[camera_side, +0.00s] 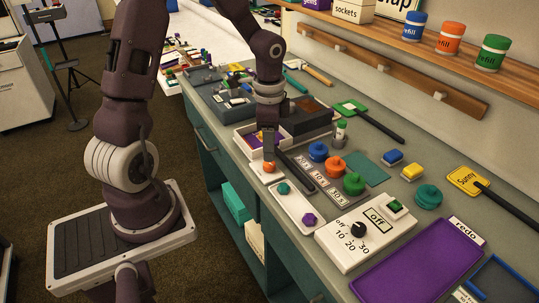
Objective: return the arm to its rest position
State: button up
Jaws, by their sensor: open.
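My gripper (269,156) points down over the counter, at the end of my dark arm. Its fingertips are just above or around an orange piece (268,168) on a small white plate. The fingers are small here and overlap that piece in the picture, so I cannot tell whether they touch it. Nothing is visibly held. The gripper is open.
Close by are a white tray (284,196) with teal and purple pieces, a dark bar (296,171), blue, orange and green knobs (354,184), and a tray (246,142) behind. A white dial box (352,243) and purple mat (420,262) lie nearer. A shelf (492,72) overhangs at right.

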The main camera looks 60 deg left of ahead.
jog(key=shift+r, duration=0.75)
jog(key=s+d+r+n+t, duration=0.2)
jog(key=s+d+r+n, duration=0.1)
jog(key=s+d+r, duration=0.3)
jog(key=s+d+r+n+t, duration=0.3)
jog(key=s+d+r, duration=0.3)
jog(key=s+r, duration=0.4)
jog(key=shift+s+d+n, duration=0.2)
jog(key=shift+s+n, duration=0.05)
jog(key=shift+n, duration=0.15)
